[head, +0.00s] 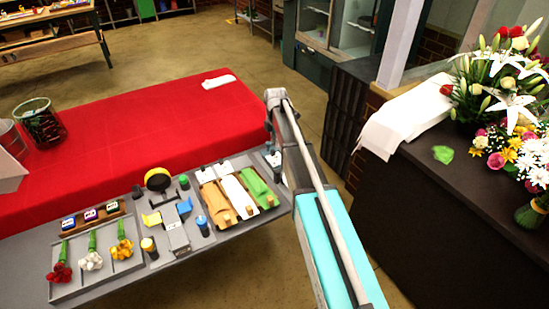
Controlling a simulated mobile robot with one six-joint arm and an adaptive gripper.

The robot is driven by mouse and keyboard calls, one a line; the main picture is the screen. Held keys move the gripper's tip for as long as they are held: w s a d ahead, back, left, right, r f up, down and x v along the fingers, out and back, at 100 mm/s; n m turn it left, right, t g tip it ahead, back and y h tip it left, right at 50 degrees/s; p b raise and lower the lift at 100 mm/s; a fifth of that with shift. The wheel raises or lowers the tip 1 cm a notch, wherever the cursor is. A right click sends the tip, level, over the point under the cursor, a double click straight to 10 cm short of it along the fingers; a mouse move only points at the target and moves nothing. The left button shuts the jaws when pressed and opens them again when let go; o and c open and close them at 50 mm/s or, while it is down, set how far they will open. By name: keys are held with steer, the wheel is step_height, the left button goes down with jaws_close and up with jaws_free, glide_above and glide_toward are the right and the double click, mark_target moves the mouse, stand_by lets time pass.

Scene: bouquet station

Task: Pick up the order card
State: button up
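My gripper (271,147) points down over the far right corner of the grey work board (88,287). It is small and dark in the head view, and I cannot tell whether its fingers are open or shut. A small pale card-like piece (273,159) shows right under the fingertips; I cannot tell whether they touch it. It may be the order card.
Rolled brown (217,203), white (240,195) and green (259,187) papers lie left of my gripper. A tape roll (158,179), small tools and three flowers sit farther left. The red-covered table (120,131) is mostly clear. A dark counter (450,205) with bouquets stands right.

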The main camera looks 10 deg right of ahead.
mark_target(274, 150)
steer(key=shift+f, duration=0.1)
steer(key=f+b, duration=0.3)
steer(key=shift+s+a+f, duration=0.1)
steer(key=shift+a, duration=0.15)
steer(key=shift+f+b, duration=0.95)
steer(key=shift+b, duration=0.15)
jaws_close()
